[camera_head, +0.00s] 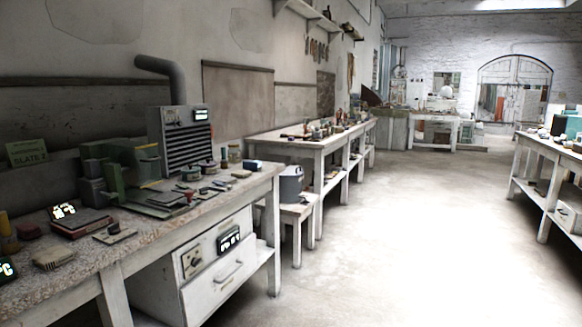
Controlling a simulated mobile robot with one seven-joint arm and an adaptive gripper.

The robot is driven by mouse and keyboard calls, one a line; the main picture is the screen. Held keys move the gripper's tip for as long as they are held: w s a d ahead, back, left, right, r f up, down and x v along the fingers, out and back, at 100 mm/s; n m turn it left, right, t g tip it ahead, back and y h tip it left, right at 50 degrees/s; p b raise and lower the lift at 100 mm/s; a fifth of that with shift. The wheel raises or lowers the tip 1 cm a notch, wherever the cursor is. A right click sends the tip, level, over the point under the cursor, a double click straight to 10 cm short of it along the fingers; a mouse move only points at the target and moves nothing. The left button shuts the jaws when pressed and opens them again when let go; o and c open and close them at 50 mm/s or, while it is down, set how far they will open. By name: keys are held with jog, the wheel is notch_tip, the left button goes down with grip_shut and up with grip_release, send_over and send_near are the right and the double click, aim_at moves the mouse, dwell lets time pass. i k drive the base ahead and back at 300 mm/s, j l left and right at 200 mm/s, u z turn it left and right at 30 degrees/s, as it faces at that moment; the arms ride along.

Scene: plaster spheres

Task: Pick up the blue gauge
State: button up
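No thing in view can be told for certain as the blue gauge. A small dark blue box with a pale top (253,165) sits near the far right end of the near left workbench (240,184). A dark device with glowing pale-blue digits (7,269) is cut off at the left edge, at the near end of the same bench. Both are small in the picture, and I cannot tell whether either is the gauge. My gripper is not in view.
The bench also holds a green machine (128,165), a grey vented unit (183,135), a digital display (65,211) and several small items. A drawer cabinet (219,280) stands below. More tables (550,150) stand beyond and at right. The middle floor (400,240) is clear.

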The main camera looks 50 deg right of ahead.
aim_at(253, 166)
jog(key=z, duration=1.4)
jog(key=i+l, duration=0.2)
jog(key=i, duration=0.25)
jog(key=i+l, duration=0.25)
jog(key=i, duration=0.25)
jog(key=i+l, duration=0.2)
jog(key=i, duration=0.25)
jog(key=i+l+z, duration=0.1)
jog(key=i, duration=0.35)
jog(key=i+l, duration=0.3)
jog(key=i, duration=0.2)
jog(key=i+l, duration=0.15)
jog(key=i, duration=0.3)
jog(key=i+j, duration=0.75)
jog(key=j, duration=0.15)
